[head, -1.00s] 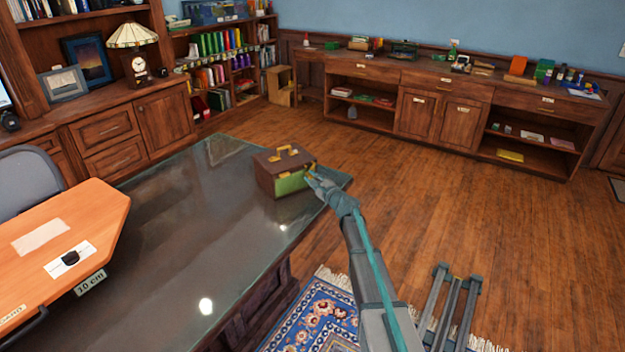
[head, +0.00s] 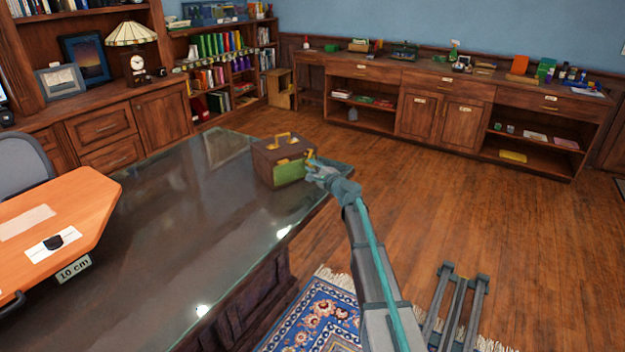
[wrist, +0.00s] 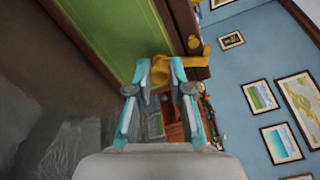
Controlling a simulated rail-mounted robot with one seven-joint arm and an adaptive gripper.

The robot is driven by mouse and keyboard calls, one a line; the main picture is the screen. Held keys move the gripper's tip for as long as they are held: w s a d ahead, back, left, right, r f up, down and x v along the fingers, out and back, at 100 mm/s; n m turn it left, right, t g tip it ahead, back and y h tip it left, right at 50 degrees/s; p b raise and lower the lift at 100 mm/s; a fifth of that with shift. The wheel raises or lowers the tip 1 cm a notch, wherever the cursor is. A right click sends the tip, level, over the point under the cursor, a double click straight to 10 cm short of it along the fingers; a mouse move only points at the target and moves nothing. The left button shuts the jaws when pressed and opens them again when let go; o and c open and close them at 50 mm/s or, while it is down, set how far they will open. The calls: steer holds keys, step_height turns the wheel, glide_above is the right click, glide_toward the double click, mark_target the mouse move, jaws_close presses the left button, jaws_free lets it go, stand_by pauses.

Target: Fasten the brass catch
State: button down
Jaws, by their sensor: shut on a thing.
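A brown box (head: 265,163) with a green front panel (head: 290,173) and a brass handle on top stands on the dark desk near its far right corner. My gripper (head: 311,163) is at the box's right end. In the wrist view my gripper (wrist: 160,68) has its two teal fingers closed around a brass catch (wrist: 160,76), beside the green panel (wrist: 115,35). Another brass piece (wrist: 197,46) sits on the brown part of the box, close to the fingertips. The contact between the catch and this piece is too small to judge.
The glossy desk top (head: 190,220) is clear around the box. An orange board (head: 60,215) stands at the left. A patterned rug (head: 320,315) and open wooden floor (head: 420,215) lie to the right, with a low cabinet (head: 440,110) along the wall.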

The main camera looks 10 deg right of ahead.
steer(key=n+b, duration=0.1)
steer(key=b, duration=0.1)
steer(key=n+b, duration=0.1)
steer(key=b, duration=0.2)
steer(key=shift+f+n, duration=0.35)
steer(key=shift+n, duration=0.05)
steer(key=n+b, duration=0.1)
steer(key=b, duration=0.2)
steer(key=shift+r+n, duration=0.2)
steer(key=shift+n, duration=0.1)
steer(key=shift+r, duration=0.15)
steer(key=c, duration=1.1)
jaws_free()
steer(key=shift+o, duration=0.2)
steer(key=shift+s, duration=0.1)
steer(key=v, duration=1.2)
steer(key=shift+r, duration=0.1)
